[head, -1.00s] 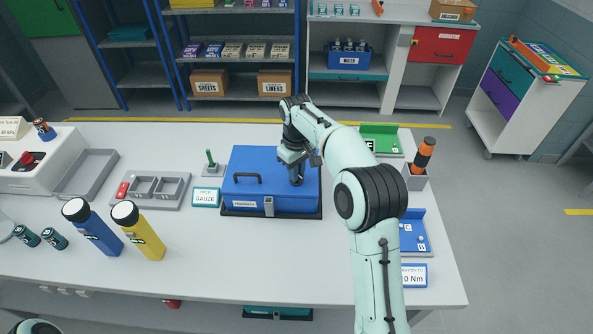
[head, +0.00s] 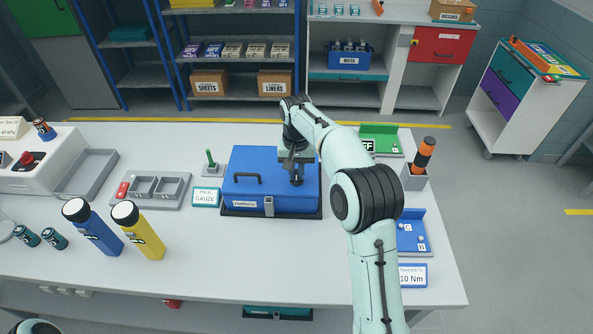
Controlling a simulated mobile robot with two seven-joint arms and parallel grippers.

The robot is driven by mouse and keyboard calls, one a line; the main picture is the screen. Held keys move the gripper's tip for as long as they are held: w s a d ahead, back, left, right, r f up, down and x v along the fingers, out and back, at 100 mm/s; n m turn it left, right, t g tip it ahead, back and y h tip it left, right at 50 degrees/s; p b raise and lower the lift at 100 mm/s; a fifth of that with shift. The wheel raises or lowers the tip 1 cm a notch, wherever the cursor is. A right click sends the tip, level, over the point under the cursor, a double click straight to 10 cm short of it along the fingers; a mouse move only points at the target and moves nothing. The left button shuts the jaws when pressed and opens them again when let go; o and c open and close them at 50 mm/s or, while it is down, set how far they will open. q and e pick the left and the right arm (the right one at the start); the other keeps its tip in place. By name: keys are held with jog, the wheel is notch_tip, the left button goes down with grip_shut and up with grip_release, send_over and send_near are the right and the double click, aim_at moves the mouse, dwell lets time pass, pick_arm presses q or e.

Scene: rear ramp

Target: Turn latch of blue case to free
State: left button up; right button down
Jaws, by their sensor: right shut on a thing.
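The blue case (head: 243,193) is closed on the white table, in a dark base, with a black carry handle (head: 246,178) on its lid and a grey clasp (head: 268,206) at the front. My right gripper (head: 297,180) reaches down to the right part of the lid. It is shut on the latch there, a small dark part mostly hidden by the fingers. How far the latch is turned cannot be made out. My left gripper is out of view.
A gauze sign (head: 205,197) and grey tray (head: 157,190) stand left of the case. An orange-black tool in a holder (head: 414,182) and a blue stand (head: 412,238) are at the right.

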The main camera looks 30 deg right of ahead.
aim_at(297, 173)
jog(key=shift+m, duration=0.3)
jog(key=c, duration=1.1)
grip_release()
jog(key=shift+r, duration=6.7)
